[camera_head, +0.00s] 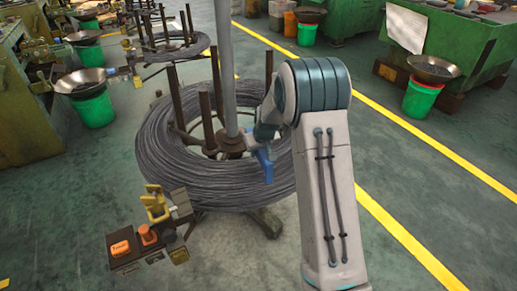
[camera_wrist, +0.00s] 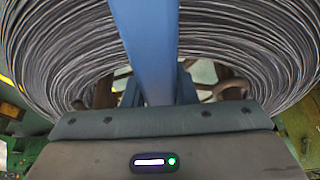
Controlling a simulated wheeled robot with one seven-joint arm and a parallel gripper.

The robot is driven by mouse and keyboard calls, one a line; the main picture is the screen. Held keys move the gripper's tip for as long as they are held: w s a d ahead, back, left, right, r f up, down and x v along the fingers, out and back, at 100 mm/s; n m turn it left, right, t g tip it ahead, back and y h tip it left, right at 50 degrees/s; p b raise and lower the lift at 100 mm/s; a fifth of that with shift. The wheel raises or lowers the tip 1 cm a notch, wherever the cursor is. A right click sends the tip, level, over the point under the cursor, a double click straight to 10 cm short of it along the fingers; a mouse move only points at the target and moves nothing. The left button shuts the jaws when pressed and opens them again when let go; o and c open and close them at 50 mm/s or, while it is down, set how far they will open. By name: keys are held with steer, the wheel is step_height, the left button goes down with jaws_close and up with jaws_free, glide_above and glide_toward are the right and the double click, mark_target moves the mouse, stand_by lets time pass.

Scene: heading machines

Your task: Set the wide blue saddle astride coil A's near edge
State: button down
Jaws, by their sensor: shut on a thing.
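A large coil of grey wire (camera_head: 165,170) lies flat around a post and upright rods in the head view; no label on it is readable. Its strands also fill the upper part of the wrist view (camera_wrist: 55,60). My gripper (camera_head: 257,147) is shut on the blue saddle (camera_head: 264,168), over the right part of the coil. In the wrist view the saddle (camera_wrist: 150,45) is a broad blue strip in front of the strands. My arm hides part of the coil's right side. I cannot tell whether the saddle touches the wire.
A small stand at the coil's front left holds an orange tag (camera_head: 120,247), an orange piece (camera_head: 147,235) and a yellow fixture (camera_head: 156,205). A second coil (camera_head: 175,47) lies behind. A green bucket (camera_head: 420,98) stands right. Green floor is open at front left.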

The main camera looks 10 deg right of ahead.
mark_target(257, 170)
steer(key=shift+f+b, duration=2.55)
steer(key=shift+f, duration=1.15)
steer(key=shift+s, duration=0.15)
steer(key=c, duration=1.1)
jaws_free()
steer(key=shift+d+f, duration=0.1)
steer(key=shift+f, duration=0.05)
steer(key=shift+s+a+f, duration=0.1)
steer(key=shift+s+a, duration=0.05)
steer(key=shift+a, duration=0.2)
steer(key=v, duration=0.9)
steer(key=w+v, duration=0.1)
steer(key=v, duration=0.4)
steer(key=shift+s+d+r+p, duration=0.1)
steer(key=shift+d+r+p, duration=0.15)
steer(key=shift+r+p, duration=2.3)
steer(key=shift+r, duration=1.35)
